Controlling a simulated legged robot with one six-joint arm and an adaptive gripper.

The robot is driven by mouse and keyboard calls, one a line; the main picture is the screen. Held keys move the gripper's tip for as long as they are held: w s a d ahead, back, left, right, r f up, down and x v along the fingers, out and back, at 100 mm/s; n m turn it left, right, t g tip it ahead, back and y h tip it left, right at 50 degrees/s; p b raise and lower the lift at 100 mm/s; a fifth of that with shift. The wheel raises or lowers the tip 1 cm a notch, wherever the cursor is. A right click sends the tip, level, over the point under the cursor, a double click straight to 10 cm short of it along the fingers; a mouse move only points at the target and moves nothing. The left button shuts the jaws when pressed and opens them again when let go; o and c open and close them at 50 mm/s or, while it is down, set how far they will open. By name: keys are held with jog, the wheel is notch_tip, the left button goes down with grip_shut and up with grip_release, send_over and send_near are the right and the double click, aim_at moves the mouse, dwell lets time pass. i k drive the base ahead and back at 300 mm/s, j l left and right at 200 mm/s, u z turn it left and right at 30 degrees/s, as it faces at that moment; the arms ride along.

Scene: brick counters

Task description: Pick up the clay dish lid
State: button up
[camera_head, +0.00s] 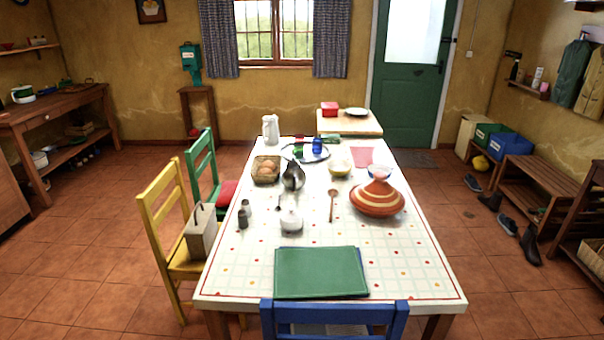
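The clay dish lid (378,190) is an orange-brown cone with pale stripes, on the right side of the long dining table (345,237). It appears to sit on a low clay base, but the seam is too small to make out. A pale bowl-like top (379,171) shows at the peak of the cone; I cannot tell if it is part of the lid or stands behind it. My gripper is not in view.
Green placemats (320,272) lie at the near end. Yellow (172,225), green and blue chairs (335,313) flank the table.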

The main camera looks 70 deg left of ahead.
aim_at(376, 194)
jog(key=j+u, duration=0.15)
jog(key=u, duration=1.45)
jog(key=i+j+u, duration=0.1)
jog(key=j, duration=0.35)
jog(key=i+j+u, duration=0.1)
jog(key=i+j, duration=0.25)
jog(key=i+j+u, duration=0.1)
jog(key=i+j, duration=0.15)
jog(key=j, duration=0.25)
